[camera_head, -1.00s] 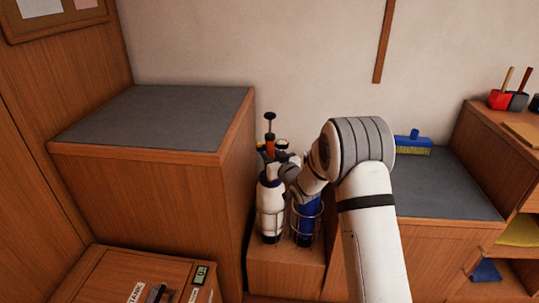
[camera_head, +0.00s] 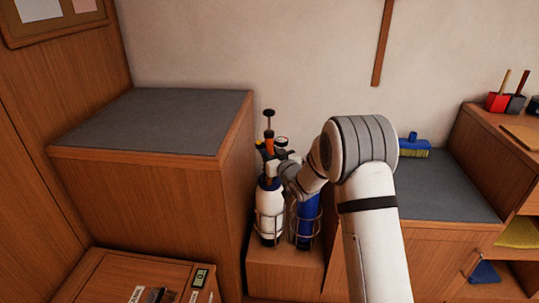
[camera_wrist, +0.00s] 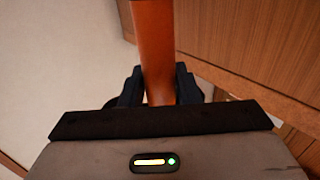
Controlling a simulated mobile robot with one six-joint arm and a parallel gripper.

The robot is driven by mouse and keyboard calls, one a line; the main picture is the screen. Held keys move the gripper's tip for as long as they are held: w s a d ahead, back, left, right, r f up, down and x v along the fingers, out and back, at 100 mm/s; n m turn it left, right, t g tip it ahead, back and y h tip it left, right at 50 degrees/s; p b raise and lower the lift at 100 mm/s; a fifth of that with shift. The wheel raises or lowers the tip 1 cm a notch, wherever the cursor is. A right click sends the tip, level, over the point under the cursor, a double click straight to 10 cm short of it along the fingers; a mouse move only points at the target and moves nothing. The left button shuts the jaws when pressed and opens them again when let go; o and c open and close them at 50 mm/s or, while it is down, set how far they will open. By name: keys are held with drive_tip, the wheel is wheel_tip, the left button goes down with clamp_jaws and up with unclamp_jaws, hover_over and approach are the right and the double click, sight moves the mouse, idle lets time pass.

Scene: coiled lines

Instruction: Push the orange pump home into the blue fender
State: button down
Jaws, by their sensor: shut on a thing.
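The orange pump (camera_head: 269,142) stands upright with a black handle on top. My gripper (camera_wrist: 158,88) is shut on its orange barrel in the wrist view. In the head view my gripper (camera_head: 271,160) holds it above a white fender with a blue top. The blue fender (camera_head: 307,212) stands upright in a wire holder to the right of the white one, and my wrist hides its upper end. The pump's lower end is hidden, so I cannot tell whether it touches either fender.
The white fender (camera_head: 270,212) stands in a wire holder on a low wooden block (camera_head: 285,272). A tall grey-topped cabinet (camera_head: 150,120) rises close on the left. A lower grey-topped cabinet (camera_head: 440,185) with a blue brush (camera_head: 413,147) is on the right. The wall is behind.

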sight(271, 143)
drive_tip(key=shift+r+p, duration=0.65)
drive_tip(key=shift+r, duration=1.45)
drive_tip(key=d+r+b, duration=0.2)
drive_tip(key=d, duration=1.3)
drive_tip(key=shift+s+f+b, duration=0.2)
drive_tip(key=shift+f+b, duration=1.35)
drive_tip(key=shift+f, duration=0.9)
drive_tip(key=shift+f+b, duration=1.6)
drive_tip(key=shift+f, duration=0.2)
drive_tip(key=c, duration=1)
unclamp_jaws()
